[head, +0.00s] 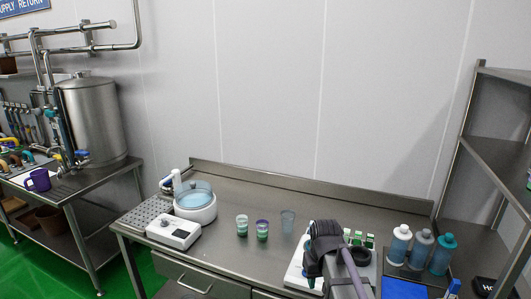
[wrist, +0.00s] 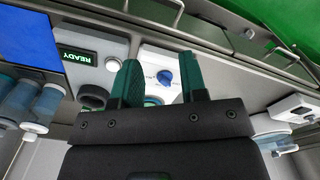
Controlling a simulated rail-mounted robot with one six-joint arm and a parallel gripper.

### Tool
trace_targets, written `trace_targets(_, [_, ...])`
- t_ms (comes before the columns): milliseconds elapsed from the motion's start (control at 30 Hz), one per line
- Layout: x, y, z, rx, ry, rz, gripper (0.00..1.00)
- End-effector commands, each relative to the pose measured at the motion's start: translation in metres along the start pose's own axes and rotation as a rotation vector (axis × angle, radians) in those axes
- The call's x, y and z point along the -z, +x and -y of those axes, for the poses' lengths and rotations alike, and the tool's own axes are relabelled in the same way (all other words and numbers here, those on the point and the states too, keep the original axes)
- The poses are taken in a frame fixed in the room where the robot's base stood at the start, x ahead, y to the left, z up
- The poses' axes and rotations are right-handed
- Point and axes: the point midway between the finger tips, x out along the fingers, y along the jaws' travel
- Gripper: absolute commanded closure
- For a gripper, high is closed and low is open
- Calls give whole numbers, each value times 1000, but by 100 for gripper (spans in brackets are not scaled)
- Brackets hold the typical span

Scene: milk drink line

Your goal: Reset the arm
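My gripper (wrist: 162,70) has two teal fingers standing well apart, so it is open. Nothing shows gripped between its fingertips. Through the gap I see a white device with a blue knob (wrist: 165,77) on the counter beyond. A round teal edge shows low between the fingers, partly hidden. In the head view my dark arm is folded over the right part of the steel counter (head: 270,215), and the fingertips there cannot be made out.
Several bottles (head: 421,249) and a blue pad (head: 402,289) stand right of my arm, beside a shelf rack (head: 490,150). Small cups (head: 262,230) stand mid-counter. A white-based bowl device (head: 196,207) is at left. A READY display (wrist: 78,58) shows in the wrist view. The counter's back middle is clear.

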Motion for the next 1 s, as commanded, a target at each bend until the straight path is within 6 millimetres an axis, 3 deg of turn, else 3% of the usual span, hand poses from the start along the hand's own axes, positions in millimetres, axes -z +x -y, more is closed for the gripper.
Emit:
trace_targets(33, [-52, 0, 6, 0, 57, 0, 61])
trace_targets(100, [-90, 0, 10, 0, 110, 0, 61])
trace_targets(200, [-117, 0, 13, 0, 115, -1, 61])
trace_targets(1000, [-117, 0, 13, 0, 113, 0, 61])
